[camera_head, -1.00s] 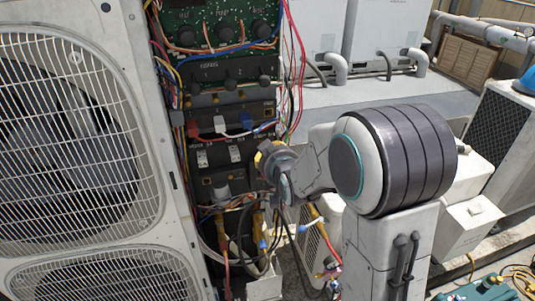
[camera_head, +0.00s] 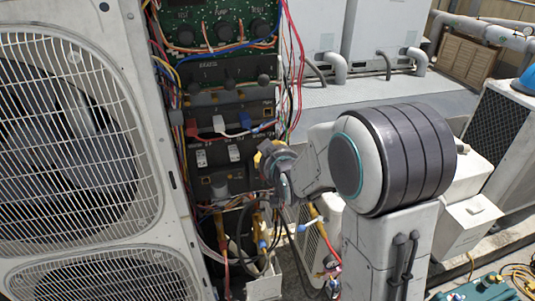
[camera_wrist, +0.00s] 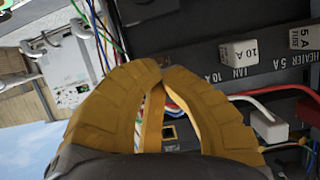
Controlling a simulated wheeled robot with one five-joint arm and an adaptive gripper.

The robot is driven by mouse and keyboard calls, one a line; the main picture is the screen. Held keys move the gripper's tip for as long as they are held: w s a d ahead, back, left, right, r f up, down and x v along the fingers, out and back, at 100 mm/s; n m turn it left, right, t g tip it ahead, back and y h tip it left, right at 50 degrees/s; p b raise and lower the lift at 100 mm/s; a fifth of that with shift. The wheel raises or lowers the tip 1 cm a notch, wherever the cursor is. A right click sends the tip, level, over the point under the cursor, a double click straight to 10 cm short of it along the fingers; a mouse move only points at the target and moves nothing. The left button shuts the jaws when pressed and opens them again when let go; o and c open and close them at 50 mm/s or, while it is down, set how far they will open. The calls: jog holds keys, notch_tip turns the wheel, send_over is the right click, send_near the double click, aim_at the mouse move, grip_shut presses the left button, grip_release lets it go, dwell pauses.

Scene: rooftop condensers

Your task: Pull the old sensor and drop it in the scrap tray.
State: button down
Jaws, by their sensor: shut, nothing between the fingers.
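My gripper (camera_wrist: 152,66) shows in the wrist view as two yellow-tan fingers, shut with their tips together and nothing held. In the head view my gripper (camera_head: 260,158) is small and partly hidden by my wrist, at the right edge of the open wiring panel (camera_head: 215,158). A grey cylindrical piece (camera_head: 220,190) sits low in that panel, left of my gripper; I cannot tell if it is the old sensor. Beyond the fingers in the wrist view is a small yellow-edged square (camera_wrist: 168,132) on the panel. I cannot make out the scrap tray.
Loose red wires (camera_head: 290,60) hang along the panel's right side. A large fan grille (camera_head: 75,130) is at left. A teal case (camera_head: 480,290) lies lower right.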

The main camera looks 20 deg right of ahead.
jog(key=shift+s+d+f, duration=0.2)
jog(key=shift+s, duration=0.05)
jog(key=shift+s+b, duration=0.1)
jog(key=shift+b, duration=0.2)
jog(key=shift+s+a+r+b, duration=0.15)
jog(key=shift+s+b, duration=0.2)
jog(key=shift+s, duration=0.35)
jog(key=shift+s+b, duration=0.3)
jog(key=shift+s, duration=0.4)
jog(key=c, duration=2)
grip_release()
jog(key=o, duration=0.5)
jog(key=shift+c, duration=0.2)
